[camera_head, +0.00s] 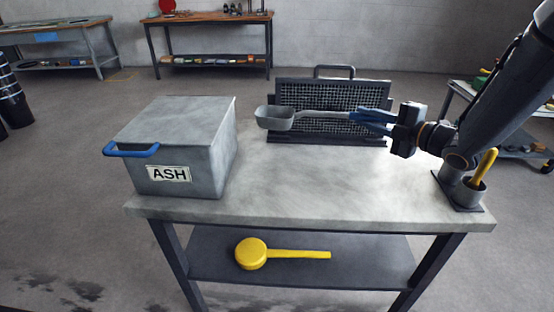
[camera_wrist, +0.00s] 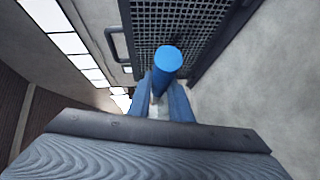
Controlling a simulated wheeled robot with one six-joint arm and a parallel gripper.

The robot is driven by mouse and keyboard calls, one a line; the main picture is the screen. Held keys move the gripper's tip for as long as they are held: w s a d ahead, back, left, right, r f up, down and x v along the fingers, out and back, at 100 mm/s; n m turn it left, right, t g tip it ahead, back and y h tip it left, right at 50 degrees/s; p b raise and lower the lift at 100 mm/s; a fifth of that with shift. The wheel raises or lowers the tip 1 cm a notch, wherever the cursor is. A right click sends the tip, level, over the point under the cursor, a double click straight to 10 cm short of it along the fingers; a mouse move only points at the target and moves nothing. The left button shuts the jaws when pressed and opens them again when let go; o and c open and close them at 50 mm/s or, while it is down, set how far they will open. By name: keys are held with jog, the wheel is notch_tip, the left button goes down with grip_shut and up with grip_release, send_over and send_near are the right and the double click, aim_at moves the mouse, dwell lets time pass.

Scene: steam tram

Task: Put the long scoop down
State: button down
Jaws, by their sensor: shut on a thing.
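The long scoop (camera_head: 276,118) has a grey pan, a long grey shaft and a blue handle. My gripper (camera_head: 372,120) is shut on the blue handle and holds the scoop roughly level above the table (camera_head: 300,190), with the pan pointing left. In the wrist view the round blue handle end (camera_wrist: 167,60) shows between the fingers (camera_wrist: 160,98); the pan is hidden there.
A grey box marked ASH (camera_head: 185,145) with a blue handle stands at the table's left. A mesh panel (camera_head: 330,105) stands behind the scoop. Cups with a yellow handle (camera_head: 485,165) are at the right. The table's front middle is clear.

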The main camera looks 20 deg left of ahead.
jog(key=b, duration=0.3)
jog(key=shift+d+f, duration=0.15)
jog(key=shift+s+d+b, duration=0.1)
jog(key=shift+b, duration=0.65)
notch_tip(320, 180, down, 10)
jog(key=shift+s+r, duration=0.1)
jog(key=shift+r, duration=0.05)
jog(key=shift+f, duration=0.3)
jog(key=c, duration=1.6)
grip_release()
jog(key=shift+r, duration=0.1)
